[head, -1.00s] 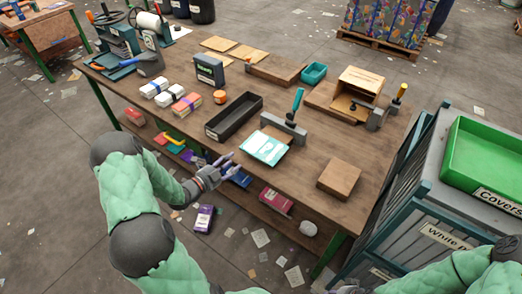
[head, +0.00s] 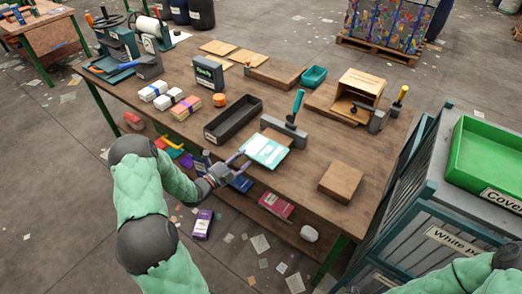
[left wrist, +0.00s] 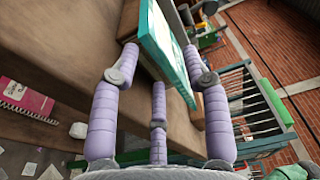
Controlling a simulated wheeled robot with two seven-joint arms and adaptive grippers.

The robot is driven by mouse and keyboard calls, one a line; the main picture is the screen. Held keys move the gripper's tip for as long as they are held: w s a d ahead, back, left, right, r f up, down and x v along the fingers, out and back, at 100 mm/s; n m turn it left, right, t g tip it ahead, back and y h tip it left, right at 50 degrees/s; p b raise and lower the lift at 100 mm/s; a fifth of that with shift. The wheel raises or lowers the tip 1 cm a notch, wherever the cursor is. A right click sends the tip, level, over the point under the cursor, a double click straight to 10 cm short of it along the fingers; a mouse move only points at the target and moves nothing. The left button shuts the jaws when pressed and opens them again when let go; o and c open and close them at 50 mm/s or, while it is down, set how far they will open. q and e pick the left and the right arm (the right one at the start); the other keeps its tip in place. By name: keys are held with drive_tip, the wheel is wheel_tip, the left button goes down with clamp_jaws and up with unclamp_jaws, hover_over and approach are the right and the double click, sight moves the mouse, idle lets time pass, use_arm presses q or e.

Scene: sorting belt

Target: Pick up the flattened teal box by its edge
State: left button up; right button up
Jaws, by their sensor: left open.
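The flattened teal box (head: 266,150), teal with a pale panel, lies near the front edge of the workbench, partly over a brown flat piece (head: 281,138). In the left wrist view the teal box (left wrist: 168,42) shows edge-on as a thin slab. My left gripper (head: 239,163) is at the bench's front edge, at the near left side of the box. Its lavender fingers (left wrist: 160,62) are open, with the box's near edge reaching in between them. Whether any finger touches the box I cannot tell. My right gripper is out of view; only part of that arm shows at lower right.
A black tray (head: 233,120) and a grey holder with a teal-handled tool (head: 290,128) stand behind the box. A brown block (head: 340,182) is to its right. A green bin (head: 487,165) stands at right.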

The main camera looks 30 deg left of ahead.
sight(248, 153)
use_arm(q)
drive_tip(key=x, duration=0.3)
drive_tip(key=shift+w+d+f+b, duration=0.1)
drive_tip(key=shift+w+d+b, duration=0.15)
drive_tip(key=shift+w+b, duration=0.1)
clamp_jaws()
